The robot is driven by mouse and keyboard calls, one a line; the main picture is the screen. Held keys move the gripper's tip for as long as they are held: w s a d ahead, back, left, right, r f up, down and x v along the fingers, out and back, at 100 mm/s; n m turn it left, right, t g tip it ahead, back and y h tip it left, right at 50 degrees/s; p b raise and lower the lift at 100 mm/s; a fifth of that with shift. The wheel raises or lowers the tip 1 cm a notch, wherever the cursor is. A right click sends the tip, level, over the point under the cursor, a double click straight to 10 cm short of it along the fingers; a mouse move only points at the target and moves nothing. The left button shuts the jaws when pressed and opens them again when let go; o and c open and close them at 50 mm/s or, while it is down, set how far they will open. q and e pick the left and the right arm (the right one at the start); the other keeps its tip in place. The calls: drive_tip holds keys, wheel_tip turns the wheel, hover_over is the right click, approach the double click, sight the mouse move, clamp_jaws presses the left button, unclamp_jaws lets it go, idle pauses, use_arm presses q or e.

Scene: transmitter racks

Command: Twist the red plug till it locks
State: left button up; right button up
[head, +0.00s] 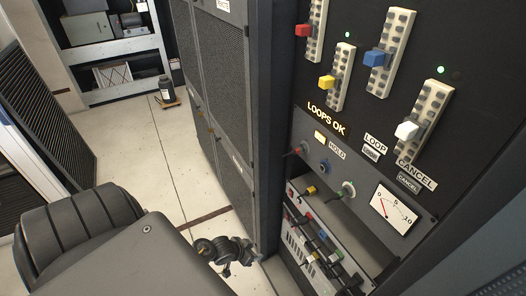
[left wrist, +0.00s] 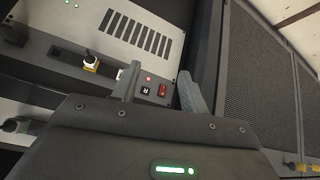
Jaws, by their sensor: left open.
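My left gripper (head: 240,252) is low, left of the lower unit, clear of the red plug. In the left wrist view its two fingers (left wrist: 160,92) are apart and hold nothing. My right gripper is out of view.
Upright sliders with a red (head: 303,30), a blue (head: 376,58), a yellow (head: 327,82) and a white knob (head: 406,130) stand above. A dial meter (head: 395,209) is at the right. Mesh cabinet doors (head: 222,80) line the left. The floor (head: 150,150) between is mostly clear.

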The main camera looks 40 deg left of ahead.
use_arm(q)
drive_tip(key=w+a+r+m+t, duration=0.1)
drive_tip(key=w+r, duration=0.3)
drive_tip(key=r, duration=0.4)
drive_tip(key=w+a+r+t, duration=0.1)
drive_tip(key=w+a+r, duration=0.1)
drive_tip(key=w+r, duration=0.35)
drive_tip(key=m+t+p, duration=0.1)
drive_tip(key=m+t, duration=0.2)
approach(292, 153)
wheel_tip(292, 153, down, 10)
drive_tip(key=a, duration=0.2)
wheel_tip(292, 153, up, 10)
drive_tip(key=s+d+m+t, duration=0.1)
drive_tip(key=s+m, duration=0.1)
drive_tip(key=s, duration=0.1)
drive_tip(key=shift+h, duration=0.3)
drive_tip(key=b+x, duration=0.1)
drive_tip(key=x, duration=1)
drive_tip(key=shift+w+r, duration=0.15)
drive_tip(key=shift+w, duration=0.05)
clamp_jaws()
